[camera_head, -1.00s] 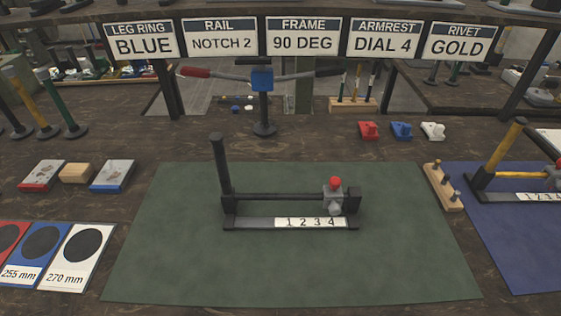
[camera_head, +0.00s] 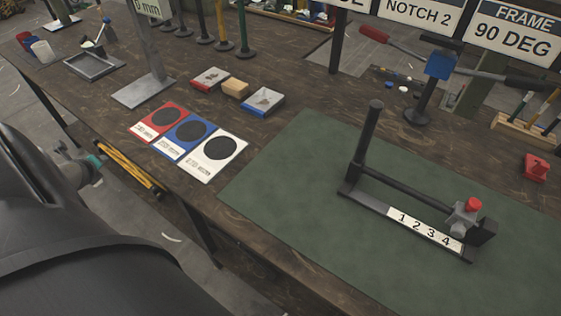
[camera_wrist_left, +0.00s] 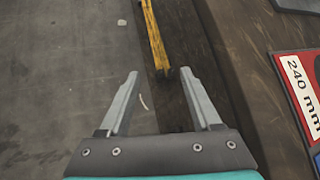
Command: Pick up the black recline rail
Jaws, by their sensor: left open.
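A black rail (camera_head: 410,191) runs across a stand on the green mat, between a black upright post and a grey clamp with a red knob. A strip marked 1 2 3 4 lies along its base. Dark, yellow and green upright posts (camera_head: 222,28) on round feet stand at the back; I cannot tell which black part is the recline rail. My left gripper (camera_wrist_left: 160,72) is open and empty in the left wrist view, over the floor beside the bench edge. Its wrist shows at the left of the head view, well left of the stand. My right gripper is out of view.
Red, blue and white cards (camera_head: 186,137) lie left of the green mat (camera_head: 300,200). Small blocks (camera_head: 235,87) and a plate with a post (camera_head: 144,92) lie behind them. A yellow bar (camera_head: 130,166) is beside the bench edge. The mat's left part is clear.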

